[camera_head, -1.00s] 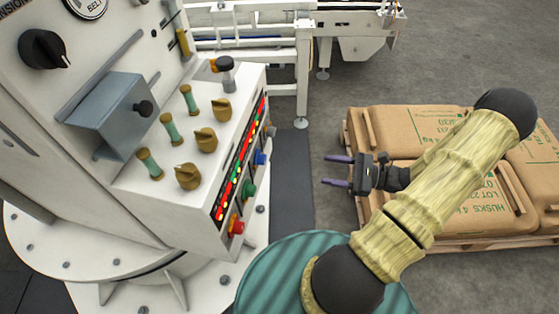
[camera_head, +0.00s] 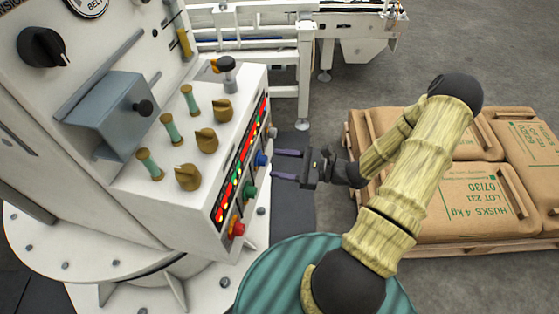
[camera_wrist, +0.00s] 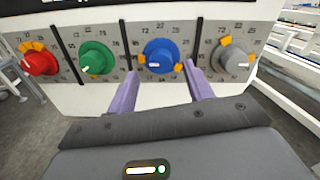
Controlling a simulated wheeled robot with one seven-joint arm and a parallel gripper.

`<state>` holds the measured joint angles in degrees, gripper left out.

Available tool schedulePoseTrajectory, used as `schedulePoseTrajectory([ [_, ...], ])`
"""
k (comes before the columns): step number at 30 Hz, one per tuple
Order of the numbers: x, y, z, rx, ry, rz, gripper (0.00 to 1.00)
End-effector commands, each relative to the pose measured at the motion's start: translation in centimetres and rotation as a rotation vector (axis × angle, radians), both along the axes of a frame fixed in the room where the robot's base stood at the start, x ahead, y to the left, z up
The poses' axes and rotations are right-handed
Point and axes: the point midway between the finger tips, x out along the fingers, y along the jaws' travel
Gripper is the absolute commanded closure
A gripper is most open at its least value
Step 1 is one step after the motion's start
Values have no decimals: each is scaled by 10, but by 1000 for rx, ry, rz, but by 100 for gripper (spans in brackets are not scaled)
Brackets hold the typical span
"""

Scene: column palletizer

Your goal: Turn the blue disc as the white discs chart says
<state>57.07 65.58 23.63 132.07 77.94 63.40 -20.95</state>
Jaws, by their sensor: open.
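The blue disc (camera_wrist: 160,54) is a knob on the front panel, with numbers around it and a small white mark low on its face. A pale grey disc (camera_wrist: 235,64) is to the right. I cannot make out a chart.
A green disc (camera_wrist: 96,57) and a red disc (camera_wrist: 39,63) sit left of the blue one on the same panel. Black bars separate the dials. A sack pallet (camera_head: 440,246) stands right of the machine, and a teal ribbed drum (camera_head: 285,260) stands in front.

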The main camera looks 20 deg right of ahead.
Motion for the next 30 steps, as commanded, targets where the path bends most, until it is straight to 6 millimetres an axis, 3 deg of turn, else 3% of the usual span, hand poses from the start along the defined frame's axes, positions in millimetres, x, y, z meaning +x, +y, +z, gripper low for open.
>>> schedulePoseTrajectory([
  [6, 13, 25, -1, 2, 1, 1, 48],
  [16, 16, 29, 0, 0, 1, 2, 48],
  [23, 15, 29, 0, 0, 1, 3, 92],
  [30, 15, 29, 0, 4, 9, 4, 93],
])
